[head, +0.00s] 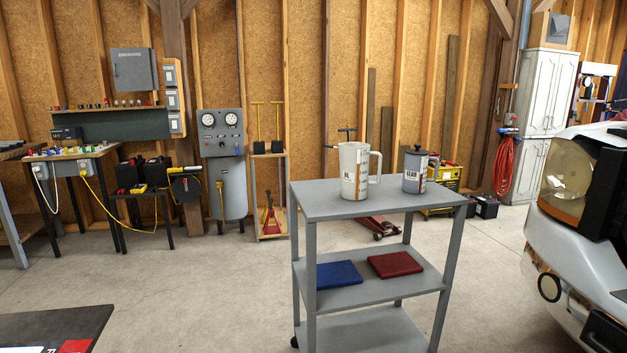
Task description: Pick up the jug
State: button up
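A white jug (354,171) with a handle on its right side and a printed label stands upright on the top shelf of a grey cart (320,207). A dark T-shaped bar shows at the jug's top; I cannot tell whether it is in the jug or behind it. My gripper is not in view, so its state cannot be seen.
A grey labelled canister (414,170) stands close to the jug's right. Blue (339,275) and red (395,264) flat items lie on the cart's middle shelf. A vehicle front (587,220) is at the right. A dark surface (55,328) is at lower left. Floor left of the cart is clear.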

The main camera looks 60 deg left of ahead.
aim_at(354, 157)
jog(key=k+j+u, duration=0.1)
jog(key=u, duration=1.7)
jog(key=j+u, duration=0.15)
jog(key=j, duration=0.5)
jog(key=i+j+u, duration=0.1)
jog(key=j, duration=0.55)
